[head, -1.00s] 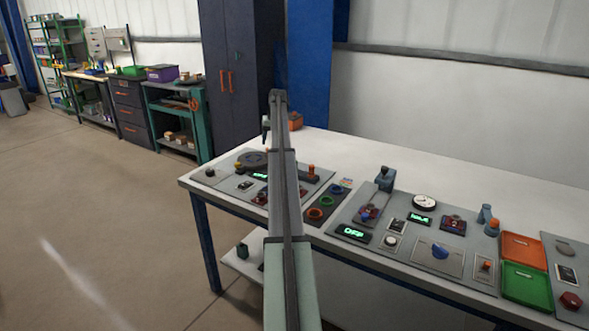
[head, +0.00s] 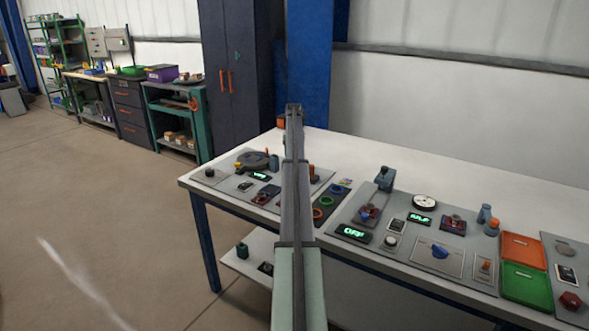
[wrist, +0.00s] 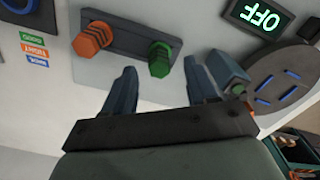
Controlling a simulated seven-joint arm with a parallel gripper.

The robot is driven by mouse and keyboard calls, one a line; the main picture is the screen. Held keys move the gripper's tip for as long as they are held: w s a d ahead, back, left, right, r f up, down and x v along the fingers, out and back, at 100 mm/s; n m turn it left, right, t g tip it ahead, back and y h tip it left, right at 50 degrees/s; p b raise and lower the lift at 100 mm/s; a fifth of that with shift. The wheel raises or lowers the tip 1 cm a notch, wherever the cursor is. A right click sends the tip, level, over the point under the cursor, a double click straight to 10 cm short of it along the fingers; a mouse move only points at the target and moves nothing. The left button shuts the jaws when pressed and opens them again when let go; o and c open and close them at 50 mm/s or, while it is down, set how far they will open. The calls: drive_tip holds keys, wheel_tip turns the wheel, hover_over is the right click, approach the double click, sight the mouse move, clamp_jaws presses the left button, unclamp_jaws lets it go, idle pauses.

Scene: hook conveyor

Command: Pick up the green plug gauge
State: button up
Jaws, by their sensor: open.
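The green plug gauge (wrist: 160,58) stands in a dark holder bar (wrist: 125,36) in the wrist view, at the right end of the bar. An orange plug gauge (wrist: 92,38) is at the left end of the same bar. My gripper (wrist: 162,75) is open, with one finger on each side of the green gauge's line and nothing held. Whether the fingers reach down beside the gauge is hard to tell. In the head view my arm hides the green gauge and my gripper; part of the orange gauge (head: 312,172) shows just right of the arm.
A blue-grey block (wrist: 228,72) stands close to the right finger. A round slotted disc (wrist: 285,85) and a lit OFF display (wrist: 262,17) lie to the right.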

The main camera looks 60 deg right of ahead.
drive_tip(key=shift+s+d+f, duration=0.1)
drive_tip(key=shift+f, duration=2.6)
drive_tip(key=shift+c, duration=0.4)
drive_tip(key=c, duration=0.9)
